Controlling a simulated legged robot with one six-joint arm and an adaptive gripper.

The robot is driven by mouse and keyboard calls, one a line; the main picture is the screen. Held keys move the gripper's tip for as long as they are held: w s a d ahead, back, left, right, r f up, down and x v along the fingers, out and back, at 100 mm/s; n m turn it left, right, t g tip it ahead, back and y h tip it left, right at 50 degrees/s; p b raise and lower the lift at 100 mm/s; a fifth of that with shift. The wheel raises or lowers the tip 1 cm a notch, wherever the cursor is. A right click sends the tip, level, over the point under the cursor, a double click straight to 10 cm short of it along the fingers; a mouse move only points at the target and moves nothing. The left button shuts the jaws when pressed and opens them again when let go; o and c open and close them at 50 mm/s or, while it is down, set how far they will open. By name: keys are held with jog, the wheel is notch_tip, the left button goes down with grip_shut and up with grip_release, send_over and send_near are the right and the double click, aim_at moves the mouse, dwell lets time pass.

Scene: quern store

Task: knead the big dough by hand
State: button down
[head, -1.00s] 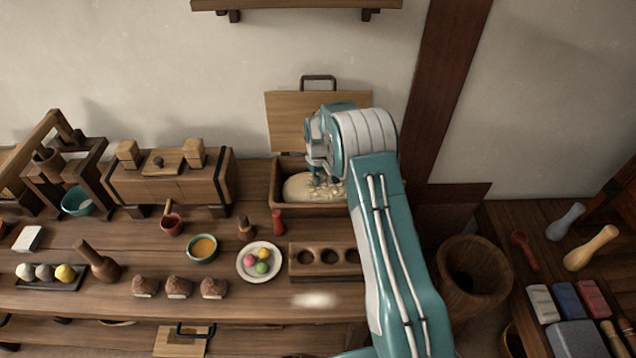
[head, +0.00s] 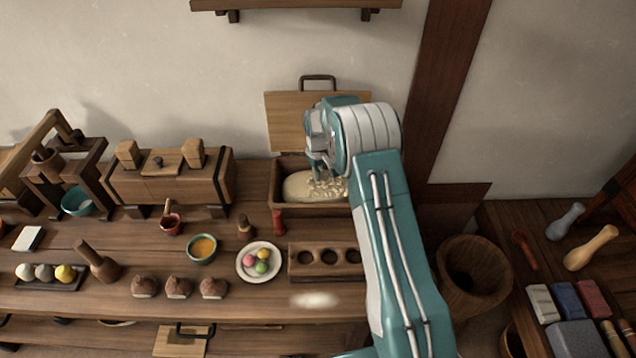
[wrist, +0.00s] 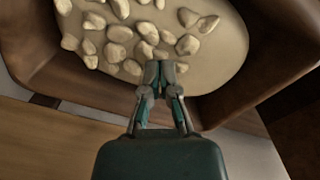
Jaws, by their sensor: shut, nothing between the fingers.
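The big dough (head: 305,187) is a pale, smooth oval mass lying in a brown wooden trough (head: 278,206) at the back of the table. Several small cream lumps (wrist: 119,33) lie on top of it, clustered at the left and middle in the wrist view. The dough's plain right part (wrist: 222,50) is bare. My gripper (wrist: 160,68) is shut and empty, with its fingertips over the dough's near edge; I cannot tell whether they touch it. In the head view my gripper (head: 325,178) points down into the trough, and my arm hides the trough's right end.
A wooden lid board (head: 290,115) with a handle stands behind the trough. A red shaker (head: 278,221), a wooden block with round hollows (head: 298,273) and a plate of coloured balls (head: 244,270) stand in front. A tall wooden mortar (head: 447,290) is at right.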

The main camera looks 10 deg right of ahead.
aim_at(318, 182)
dwell(0.3)
jog(key=shift+f, duration=1.5)
jog(key=shift+r, duration=1.5)
jog(key=shift+r, duration=0.1)
jog(key=shift+r, duration=2.95)
